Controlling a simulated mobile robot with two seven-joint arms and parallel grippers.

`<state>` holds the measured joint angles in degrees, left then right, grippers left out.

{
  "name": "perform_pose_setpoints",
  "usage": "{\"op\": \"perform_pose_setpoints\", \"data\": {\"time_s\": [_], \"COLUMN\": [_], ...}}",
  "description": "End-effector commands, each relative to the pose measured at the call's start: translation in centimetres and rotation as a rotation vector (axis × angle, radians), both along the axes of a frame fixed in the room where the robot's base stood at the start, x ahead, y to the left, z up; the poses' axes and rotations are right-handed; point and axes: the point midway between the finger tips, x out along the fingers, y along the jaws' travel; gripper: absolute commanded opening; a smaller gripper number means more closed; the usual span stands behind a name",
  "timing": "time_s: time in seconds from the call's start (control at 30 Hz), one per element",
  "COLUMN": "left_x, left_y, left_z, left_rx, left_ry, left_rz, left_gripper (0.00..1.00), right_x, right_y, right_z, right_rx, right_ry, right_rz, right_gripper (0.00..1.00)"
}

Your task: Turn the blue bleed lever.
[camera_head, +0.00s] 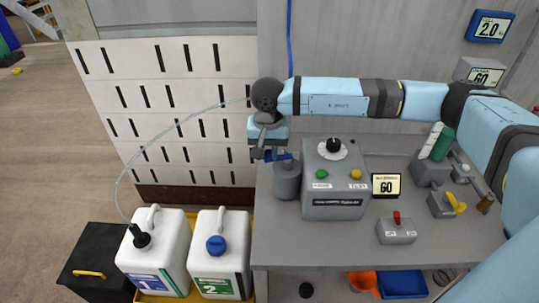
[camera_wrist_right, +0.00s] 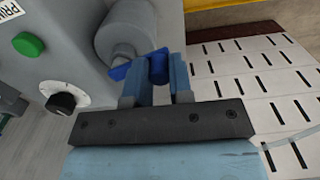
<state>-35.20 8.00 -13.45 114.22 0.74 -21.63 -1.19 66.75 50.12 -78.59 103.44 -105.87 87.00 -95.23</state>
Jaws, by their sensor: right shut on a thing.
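The blue bleed lever (camera_head: 281,156) is on top of a small grey cylinder (camera_head: 287,182) at the left end of the grey bench. It also shows in the right wrist view (camera_wrist_right: 121,72), where its blue end sticks out to the left of the fingers. My right gripper (camera_head: 268,152) has come in from the right over the control box and is shut on the lever. In the right wrist view its two fingers (camera_wrist_right: 162,82) close around the lever, hiding part of it. My left gripper is in neither view.
A grey control box (camera_head: 333,185) with a black knob, green button and yellow button stands right of the cylinder. A "GO" sign (camera_head: 386,185) stands beside it. A red-switch box (camera_head: 397,231) sits farther right.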

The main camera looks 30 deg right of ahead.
Motion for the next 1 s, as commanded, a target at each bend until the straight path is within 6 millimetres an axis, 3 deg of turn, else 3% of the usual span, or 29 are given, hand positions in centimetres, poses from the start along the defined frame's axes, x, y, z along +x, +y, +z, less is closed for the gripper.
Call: {"op": "perform_pose_setpoints", "data": {"time_s": [0.57, 0.6, 0.9, 1.0], "left_x": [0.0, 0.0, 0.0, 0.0], "left_y": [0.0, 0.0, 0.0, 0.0], "left_z": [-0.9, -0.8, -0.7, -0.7], "left_rx": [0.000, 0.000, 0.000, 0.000], "left_ry": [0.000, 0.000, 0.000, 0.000], "left_rz": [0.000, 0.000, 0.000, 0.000], "left_gripper": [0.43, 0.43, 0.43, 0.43], "right_x": [1.2, 1.2, 1.1, 1.1], "right_y": [-0.5, -0.5, -0.5, -0.5], "right_z": [-0.1, 0.1, 0.0, 0.0], "right_rx": [0.001, 0.001, 0.001, 0.001], "right_ry": [-0.002, -0.002, -0.001, -0.001], "right_rz": [-0.001, 0.000, 0.000, 0.000], "right_gripper": [0.13, 0.28, 0.97, 1.00]}}
